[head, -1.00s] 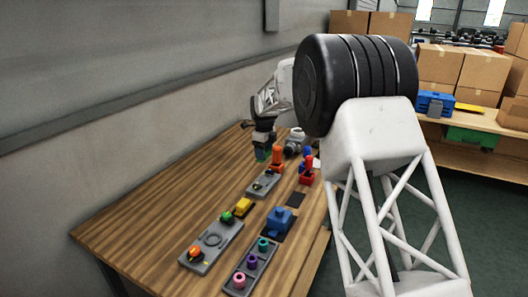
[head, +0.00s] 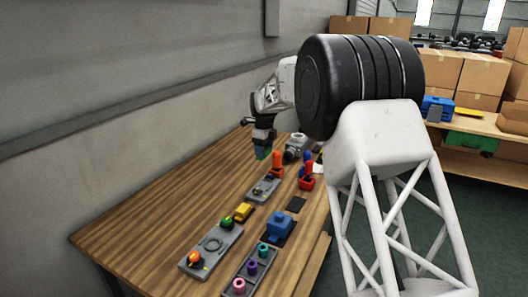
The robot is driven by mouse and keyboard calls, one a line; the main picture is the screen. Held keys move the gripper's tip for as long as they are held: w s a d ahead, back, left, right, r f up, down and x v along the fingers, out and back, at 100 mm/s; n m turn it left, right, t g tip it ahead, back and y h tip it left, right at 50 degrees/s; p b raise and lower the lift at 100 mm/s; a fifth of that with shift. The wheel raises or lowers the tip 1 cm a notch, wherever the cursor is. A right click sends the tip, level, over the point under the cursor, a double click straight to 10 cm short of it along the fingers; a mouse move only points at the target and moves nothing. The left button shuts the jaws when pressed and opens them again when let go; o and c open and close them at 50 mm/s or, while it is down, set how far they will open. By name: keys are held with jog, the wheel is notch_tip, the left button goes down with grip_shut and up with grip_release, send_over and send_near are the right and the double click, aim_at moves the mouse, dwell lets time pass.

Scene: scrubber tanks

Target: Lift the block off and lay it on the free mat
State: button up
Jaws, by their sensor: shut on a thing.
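My gripper (head: 263,146) points down over the far part of the wooden table. It is shut on a small block (head: 263,154) with green and blue faces, held above the tabletop. The fingertips are small and partly hidden by the block. A bare dark mat (head: 296,204) lies on the table nearer the camera. A yellow block (head: 243,211) sits on a dark pad beside the grey plate.
A grey plate with a ring (head: 211,247) and a tray of coloured rings (head: 250,275) lie in front. A small grey plate (head: 264,189), orange post (head: 277,163), red-and-blue part (head: 307,178) and grey fitting (head: 297,146) stand near my gripper. The wall borders the left.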

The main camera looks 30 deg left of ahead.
jog(key=shift+r, duration=0.9)
send_over(296, 204)
notch_tip(296, 204, down, 10)
jog(key=shift+f, duration=0.2)
jog(key=shift+f, duration=2)
jog(key=shift+f, duration=2)
